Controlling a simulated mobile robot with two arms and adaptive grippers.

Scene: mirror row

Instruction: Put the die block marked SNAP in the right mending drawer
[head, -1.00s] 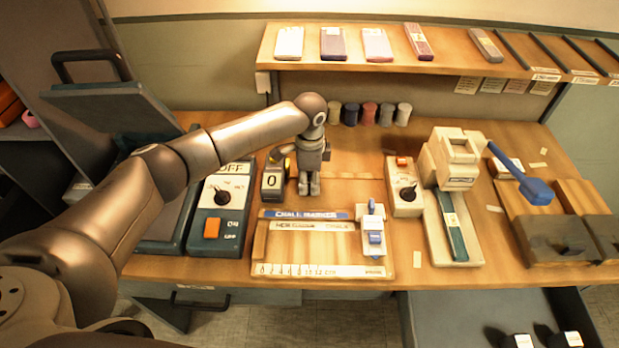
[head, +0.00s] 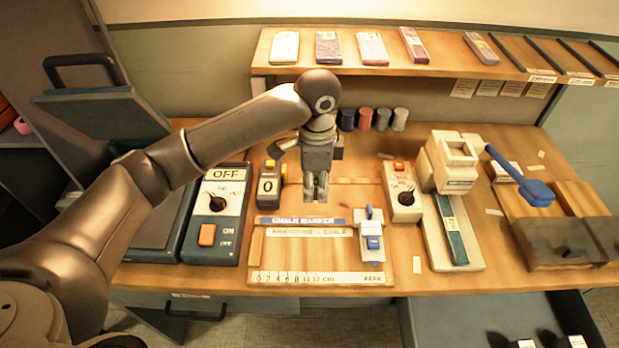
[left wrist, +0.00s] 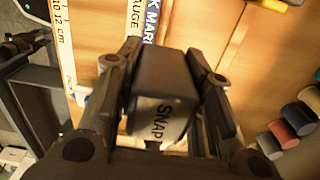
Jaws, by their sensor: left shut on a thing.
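The die block marked SNAP (left wrist: 160,100) is dark with a pale lettered face. In the left wrist view it sits between both fingers of my left gripper (left wrist: 165,95). In the head view my left gripper (head: 316,192) points down over the bench, behind the chalk marker board, and the block cannot be made out there. An open drawer (head: 470,315), the right one, is at the lower right below the bench, with a few dark blocks with white labels at its near end.
The chalk marker board (head: 258,245), a dial box (head: 403,205), a counter showing 0 (head: 268,188) and a cream press (head: 450,165) with a blue lever stand around the gripper. Spools (head: 366,120) stand behind. A shelf (head: 385,70) overhangs the back. A left drawer front (head: 250,302) shows below the bench.

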